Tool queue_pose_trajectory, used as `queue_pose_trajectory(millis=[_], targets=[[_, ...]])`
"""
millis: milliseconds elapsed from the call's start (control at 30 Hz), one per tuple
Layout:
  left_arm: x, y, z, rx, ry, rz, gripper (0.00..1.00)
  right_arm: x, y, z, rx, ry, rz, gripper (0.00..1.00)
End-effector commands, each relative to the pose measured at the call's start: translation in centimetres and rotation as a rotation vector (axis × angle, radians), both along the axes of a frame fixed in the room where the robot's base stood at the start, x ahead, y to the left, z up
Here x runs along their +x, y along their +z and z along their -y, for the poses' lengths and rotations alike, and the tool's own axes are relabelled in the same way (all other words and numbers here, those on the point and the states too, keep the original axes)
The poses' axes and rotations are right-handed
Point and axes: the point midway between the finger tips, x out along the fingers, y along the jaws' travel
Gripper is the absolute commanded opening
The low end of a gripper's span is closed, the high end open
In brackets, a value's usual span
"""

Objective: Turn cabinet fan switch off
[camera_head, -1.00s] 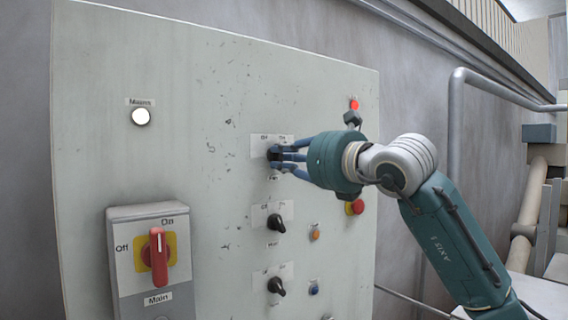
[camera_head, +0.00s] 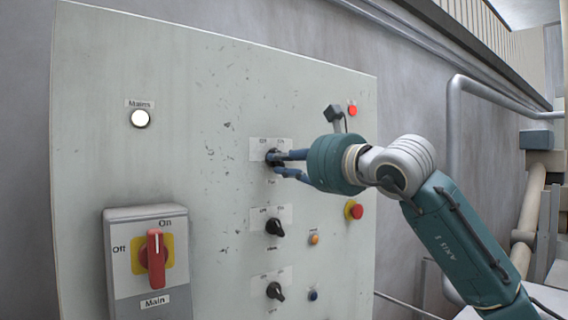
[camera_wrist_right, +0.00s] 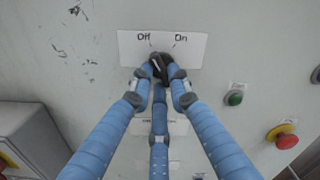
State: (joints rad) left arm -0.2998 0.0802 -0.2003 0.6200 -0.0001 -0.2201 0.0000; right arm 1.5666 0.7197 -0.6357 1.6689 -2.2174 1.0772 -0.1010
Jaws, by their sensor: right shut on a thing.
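The fan switch (camera_wrist_right: 160,66) is a small black rotary knob under a white label marked Off on the left and On on the right. It is the topmost of the black knobs in the head view, where my fingers partly cover it (camera_head: 272,156). My right gripper (camera_wrist_right: 160,77) has its blue fingers closed around the knob in the wrist view; it also shows in the head view (camera_head: 279,164). The knob's exact pointing direction is hard to tell behind the fingertips. My left gripper is not in view.
Two similar black knobs, a middle one (camera_head: 275,227) and a lower one (camera_head: 275,291), sit below. A red main switch (camera_head: 153,258) is at lower left. A red emergency button (camera_head: 354,209) and a green button (camera_wrist_right: 234,98) are to the right.

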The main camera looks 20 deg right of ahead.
Motion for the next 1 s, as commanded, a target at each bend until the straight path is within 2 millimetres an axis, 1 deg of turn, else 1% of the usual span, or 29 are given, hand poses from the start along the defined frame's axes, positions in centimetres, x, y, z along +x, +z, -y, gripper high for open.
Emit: queue_pose_trajectory(millis=[367,400,467,500,833,933,1000], targets=[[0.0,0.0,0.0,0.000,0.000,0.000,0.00,0.0,-0.1,0.0,-0.007,-0.001,0.001,0.00],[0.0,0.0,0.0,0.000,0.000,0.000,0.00,0.0,-0.1,0.0,-0.007,-0.001,0.001,0.21],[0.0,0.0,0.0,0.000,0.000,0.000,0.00,0.0,-0.1,0.0,-0.007,-0.001,0.001,0.33],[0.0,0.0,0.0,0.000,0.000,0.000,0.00,0.0,-0.1,0.0,-0.007,-0.001,0.001,0.36],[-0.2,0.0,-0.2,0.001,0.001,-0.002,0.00,-0.3,0.0,0.1,-0.005,-0.001,0.003,0.36],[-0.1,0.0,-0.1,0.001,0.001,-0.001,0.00,-1.2,0.0,0.5,-0.005,-0.001,0.004,0.36],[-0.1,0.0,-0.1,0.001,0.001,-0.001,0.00,-2.3,0.0,1.0,-0.006,-0.003,0.004,0.36]])
